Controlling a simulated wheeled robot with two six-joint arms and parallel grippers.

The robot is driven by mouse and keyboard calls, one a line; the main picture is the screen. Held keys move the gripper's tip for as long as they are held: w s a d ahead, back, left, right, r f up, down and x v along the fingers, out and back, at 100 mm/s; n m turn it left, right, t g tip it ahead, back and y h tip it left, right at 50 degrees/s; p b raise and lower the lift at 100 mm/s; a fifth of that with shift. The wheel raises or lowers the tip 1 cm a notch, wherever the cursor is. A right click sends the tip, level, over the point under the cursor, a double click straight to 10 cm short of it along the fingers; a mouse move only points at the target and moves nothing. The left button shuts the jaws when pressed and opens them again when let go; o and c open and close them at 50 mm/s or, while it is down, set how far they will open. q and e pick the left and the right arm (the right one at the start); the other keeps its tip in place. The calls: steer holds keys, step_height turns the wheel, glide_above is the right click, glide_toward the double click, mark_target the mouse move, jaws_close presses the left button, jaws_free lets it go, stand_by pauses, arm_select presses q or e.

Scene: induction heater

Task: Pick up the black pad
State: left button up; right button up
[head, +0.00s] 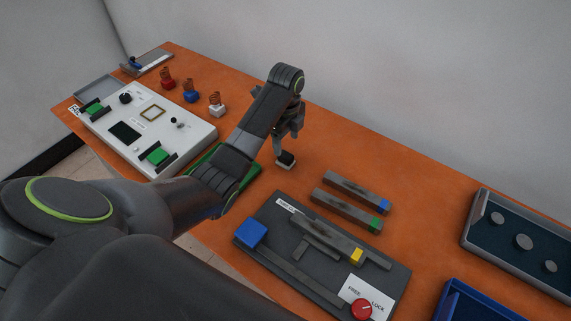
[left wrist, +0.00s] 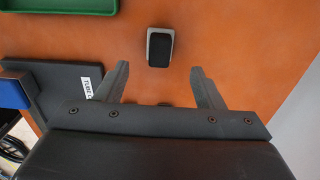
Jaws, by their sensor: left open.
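The black pad (head: 286,157) sits on a small light-coloured block on the orange table, near the middle of the head view. In the left wrist view the black pad (left wrist: 160,50) lies in a pale grey holder, ahead of the fingertips and centred between them. My left gripper (head: 287,145) is just above the pad in the head view, pointing down. In the left wrist view my left gripper (left wrist: 160,75) has its two fingers wide apart with nothing between them. My right gripper is not in view.
A green tray (head: 245,172) is beside my left arm. A dark fixture board (head: 330,290) with a red knob is in front. Two grey bars (head: 347,208) lie right of the pad. A white control panel (head: 190,128) and several coil blocks (head: 191,97) are at left.

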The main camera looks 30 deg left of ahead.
mark_target(285, 154)
arm_select(q)
steer(key=shift+f, duration=1.15)
steer(key=shift+f+p, duration=0.35)
steer(key=shift+p, duration=0.05)
step_height(285, 154, down, 4)
steer(key=shift+r+p, duration=0.2)
steer(key=shift+p, duration=0.1)
steer(key=shift+f, duration=0.4)
steer(key=c, duration=1.1)
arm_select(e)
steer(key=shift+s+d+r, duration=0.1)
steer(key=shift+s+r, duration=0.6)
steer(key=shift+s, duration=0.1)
arm_select(q)
steer(key=shift+a+r, duration=0.1)
